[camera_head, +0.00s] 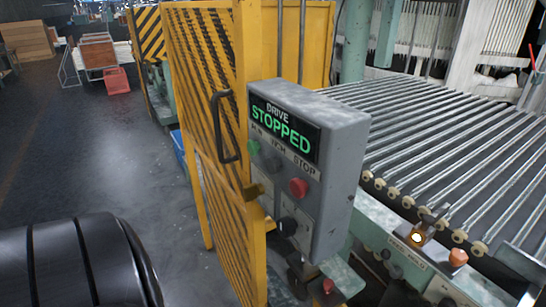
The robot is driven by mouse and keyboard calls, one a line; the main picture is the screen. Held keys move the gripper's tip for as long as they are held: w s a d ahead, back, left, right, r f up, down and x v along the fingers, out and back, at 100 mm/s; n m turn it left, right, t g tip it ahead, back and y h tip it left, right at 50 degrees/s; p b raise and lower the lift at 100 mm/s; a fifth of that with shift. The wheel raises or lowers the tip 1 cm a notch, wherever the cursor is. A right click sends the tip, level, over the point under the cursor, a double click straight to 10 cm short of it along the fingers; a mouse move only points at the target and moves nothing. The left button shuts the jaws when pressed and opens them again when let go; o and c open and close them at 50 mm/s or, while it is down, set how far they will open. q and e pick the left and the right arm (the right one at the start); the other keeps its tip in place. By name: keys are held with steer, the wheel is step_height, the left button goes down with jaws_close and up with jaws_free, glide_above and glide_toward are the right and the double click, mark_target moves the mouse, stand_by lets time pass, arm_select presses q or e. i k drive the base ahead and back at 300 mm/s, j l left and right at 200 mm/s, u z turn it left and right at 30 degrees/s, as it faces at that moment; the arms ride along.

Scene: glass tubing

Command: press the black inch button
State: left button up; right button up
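A grey control box (336,150) is mounted beside the yellow guard. Below the display are labels that seem to read RUN, INCH and STOP. A green button (253,147) is at the left, and a red button (298,187) is under STOP. The black inch button (272,162) appears as a dark spot between them, hard to make out. Neither of my grippers is in view.
A yellow mesh guard (222,200) with a black handle stands directly left of the box. A roller conveyor (450,150) lies to the right. The grey floor (110,165) at left is open. A red crate (117,81) stands far back.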

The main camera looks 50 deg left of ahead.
mark_target(273, 165)
steer(key=u, duration=1.4)
